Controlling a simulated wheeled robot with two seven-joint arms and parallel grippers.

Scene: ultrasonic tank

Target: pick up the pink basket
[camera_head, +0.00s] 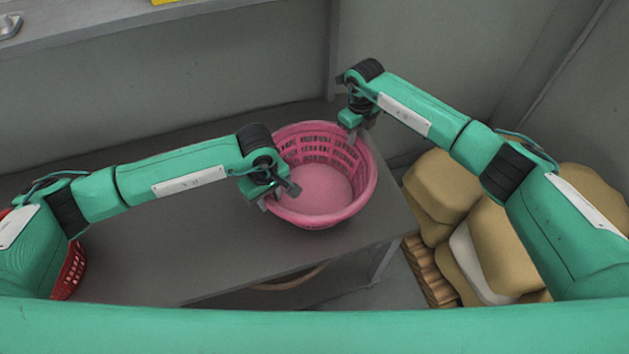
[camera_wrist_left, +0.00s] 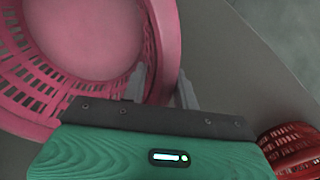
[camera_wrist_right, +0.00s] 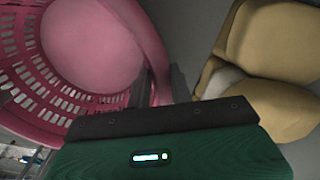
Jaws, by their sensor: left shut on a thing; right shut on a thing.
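The pink basket (camera_head: 318,222) is round with slotted sides and looks empty. It is upright at the right part of the grey table. My left gripper (camera_head: 278,192) is shut on its left rim; in the left wrist view the fingers (camera_wrist_left: 162,85) straddle the pink basket wall (camera_wrist_left: 165,40). My right gripper (camera_head: 352,132) is shut on its far right rim; in the right wrist view the fingers (camera_wrist_right: 152,85) are at the pink basket wall (camera_wrist_right: 140,30). I cannot tell whether the basket's base touches the table.
The grey table (camera_head: 190,240) is bare in the middle. A red basket (camera_head: 70,272) is at the left, partly behind my left arm; it also shows in the left wrist view (camera_wrist_left: 290,145). Tan sacks (camera_head: 440,185) lie on a wooden pallet (camera_head: 430,275) at the right. A shelf (camera_head: 120,22) runs along the back wall.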

